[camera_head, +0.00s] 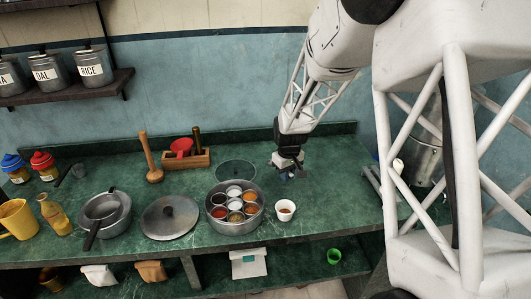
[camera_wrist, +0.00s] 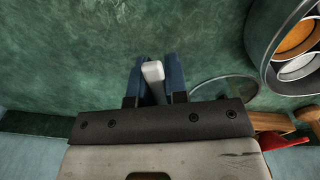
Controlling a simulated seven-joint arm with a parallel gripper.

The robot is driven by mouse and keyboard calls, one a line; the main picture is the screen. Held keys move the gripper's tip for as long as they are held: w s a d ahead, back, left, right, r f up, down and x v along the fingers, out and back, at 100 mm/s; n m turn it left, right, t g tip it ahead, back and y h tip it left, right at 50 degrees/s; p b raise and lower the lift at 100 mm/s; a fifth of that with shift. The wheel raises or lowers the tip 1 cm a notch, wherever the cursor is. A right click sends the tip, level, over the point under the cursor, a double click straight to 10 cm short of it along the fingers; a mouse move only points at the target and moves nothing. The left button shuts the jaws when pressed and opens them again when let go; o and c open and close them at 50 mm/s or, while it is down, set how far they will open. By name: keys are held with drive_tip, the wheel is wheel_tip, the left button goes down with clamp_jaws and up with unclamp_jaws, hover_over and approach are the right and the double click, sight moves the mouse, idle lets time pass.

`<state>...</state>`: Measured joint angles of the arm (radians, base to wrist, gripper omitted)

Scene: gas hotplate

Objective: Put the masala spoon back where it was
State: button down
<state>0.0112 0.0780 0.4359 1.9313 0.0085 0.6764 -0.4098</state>
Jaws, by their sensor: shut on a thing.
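My gripper (camera_head: 288,170) is over the back right of the green counter, right of the clear round lid. In the wrist view its blue fingers (camera_wrist: 154,62) are shut on a short pale grey piece, which I take for the masala spoon (camera_wrist: 153,73). Only one end of it shows; the rest is hidden. The round steel masala tin (camera_head: 213,219) stands in front and to the left of my gripper, open, with several small bowls of spices in it. Part of the tin shows at the right edge of the wrist view (camera_wrist: 257,50).
A white cup (camera_head: 285,207) with red contents stands right of the tin. A clear round lid (camera_head: 235,170) lies behind the tin. A steel lid (camera_head: 170,216) lies left of it. A wooden box (camera_head: 185,161) stands at the back. The counter (camera_head: 335,195) right of the cup is clear.

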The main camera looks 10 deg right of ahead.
drive_tip(key=shift+w, duration=0.15)
drive_tip(key=w, duration=0.5)
drive_tip(key=w+f, duration=0.1)
drive_tip(key=w, duration=0.9)
drive_tip(key=shift+w+f, duration=0.25)
drive_tip(key=shift+w, duration=0.15)
drive_tip(key=shift+f, duration=1.75)
drive_tip(key=shift+f, duration=0.15)
drive_tip(key=c, duration=1.1)
unclamp_jaws()
